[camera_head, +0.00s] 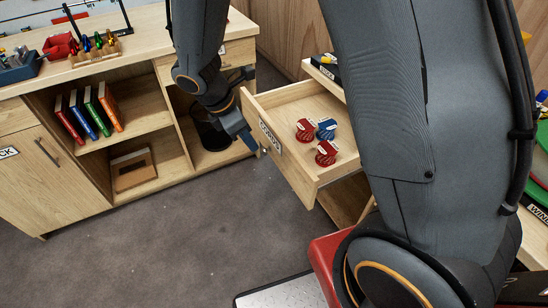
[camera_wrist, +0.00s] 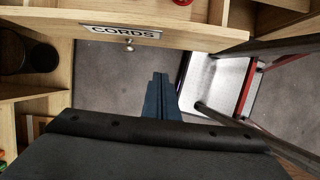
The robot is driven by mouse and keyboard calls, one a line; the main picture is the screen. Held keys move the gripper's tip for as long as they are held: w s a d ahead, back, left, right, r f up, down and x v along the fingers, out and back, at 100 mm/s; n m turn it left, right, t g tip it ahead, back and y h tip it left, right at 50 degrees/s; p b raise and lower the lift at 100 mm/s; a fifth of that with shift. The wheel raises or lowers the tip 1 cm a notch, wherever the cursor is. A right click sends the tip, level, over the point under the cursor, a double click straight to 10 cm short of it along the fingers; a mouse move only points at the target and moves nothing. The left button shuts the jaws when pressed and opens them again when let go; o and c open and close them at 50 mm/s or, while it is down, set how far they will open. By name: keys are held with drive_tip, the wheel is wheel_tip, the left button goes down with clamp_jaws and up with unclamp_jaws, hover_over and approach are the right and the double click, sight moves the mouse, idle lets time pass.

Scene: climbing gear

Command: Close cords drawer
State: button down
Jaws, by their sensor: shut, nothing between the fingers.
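The cords drawer (camera_head: 306,172) is a light wooden drawer, pulled open, with a label reading CORDS on its front. Two red rolls and one blue roll of cord (camera_head: 325,155) lie inside it. In the wrist view the drawer front (camera_wrist: 200,36) crosses the top, with the label and a small round knob (camera_wrist: 129,46) below it. My gripper (camera_head: 250,148) is shut and empty, just in front of the drawer front near the knob. It also shows in the wrist view (camera_wrist: 160,80), below and right of the knob, apart from the drawer front.
A wooden cabinet (camera_head: 135,141) with books and a dark bin (camera_head: 207,131) stands left of the drawer. Grey floor (camera_head: 150,235) lies clear in front. A stool-like red and metal item (camera_wrist: 215,85) shows below.

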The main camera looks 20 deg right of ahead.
drive_tip(key=p, duration=0.2)
approach(275, 155)
drive_tip(key=shift+s+d+f, duration=0.3)
drive_tip(key=shift+s+f, duration=0.3)
drive_tip(key=shift+s, duration=0.15)
drive_tip(key=shift+s+d+f, duration=0.35)
drive_tip(key=shift+s+f, duration=0.25)
drive_tip(key=shift+s, duration=0.1)
drive_tip(key=shift+s+d+f, duration=0.3)
drive_tip(key=shift+s+f, duration=0.3)
drive_tip(key=shift+s, duration=0.15)
